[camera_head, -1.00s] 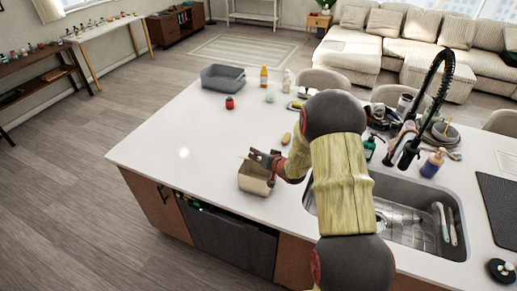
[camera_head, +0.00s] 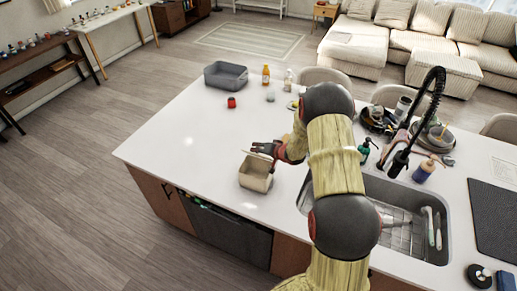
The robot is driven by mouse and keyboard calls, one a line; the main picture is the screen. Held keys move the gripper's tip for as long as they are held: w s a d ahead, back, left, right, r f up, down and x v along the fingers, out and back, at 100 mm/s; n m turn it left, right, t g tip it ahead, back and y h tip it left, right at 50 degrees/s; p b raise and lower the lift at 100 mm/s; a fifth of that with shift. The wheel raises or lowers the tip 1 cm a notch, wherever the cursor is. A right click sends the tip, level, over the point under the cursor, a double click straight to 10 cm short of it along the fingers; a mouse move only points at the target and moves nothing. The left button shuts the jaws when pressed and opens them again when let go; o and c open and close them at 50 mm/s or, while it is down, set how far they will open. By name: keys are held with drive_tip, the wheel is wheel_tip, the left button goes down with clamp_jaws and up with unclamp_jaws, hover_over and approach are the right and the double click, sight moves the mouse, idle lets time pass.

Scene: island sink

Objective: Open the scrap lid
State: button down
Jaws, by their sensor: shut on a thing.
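A small beige scrap bin (camera_head: 255,180) stands near the front edge of the white island counter, left of the sink. Its top looks open towards me, and a thin scrap lid (camera_head: 257,154) shows tilted up at its back rim. My gripper (camera_head: 270,150) is at that raised edge, just above and behind the bin, and is shut on the lid. The fingertips are small and dark here, so the exact grip is hard to see. My arm reaches in from the right and covers part of the counter beside the bin.
The sink (camera_head: 400,225) with its tall black faucet (camera_head: 436,95) lies to the right. A grey tub (camera_head: 226,76), a red cup (camera_head: 231,102) and bottles stand farther back. The counter left of the bin is clear.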

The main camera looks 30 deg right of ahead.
idle(0.9)
drive_tip(key=c, duration=1.6)
unclamp_jaws()
drive_tip(key=shift+c, duration=0.2)
drive_tip(key=v, duration=1.2)
